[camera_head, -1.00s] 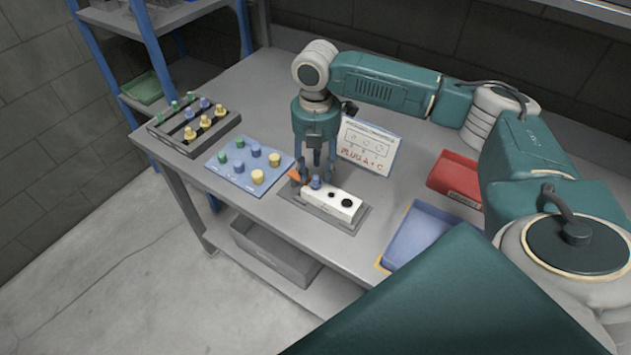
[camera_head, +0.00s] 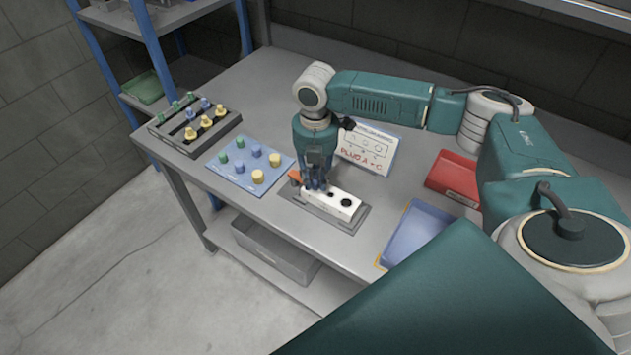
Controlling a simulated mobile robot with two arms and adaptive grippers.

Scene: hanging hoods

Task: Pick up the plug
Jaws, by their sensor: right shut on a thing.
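My right gripper (camera_head: 316,185) points down over the left end of the white block (camera_head: 334,201). It is shut on a blue plug, which is mostly hidden between the fingers. The white block lies on a grey base (camera_head: 352,222), with dark round holes in its top toward the right end. An orange piece (camera_head: 294,176) sits at the block's left end. My left gripper is out of view.
A blue board (camera_head: 246,181) with green, blue and yellow plugs lies to the left. A dark rack (camera_head: 188,135) of plugs stands behind it. A sign reading "PLUG A + C" (camera_head: 367,150) stands behind the block. A red tray (camera_head: 455,175) and a blue tray (camera_head: 420,236) are to the right.

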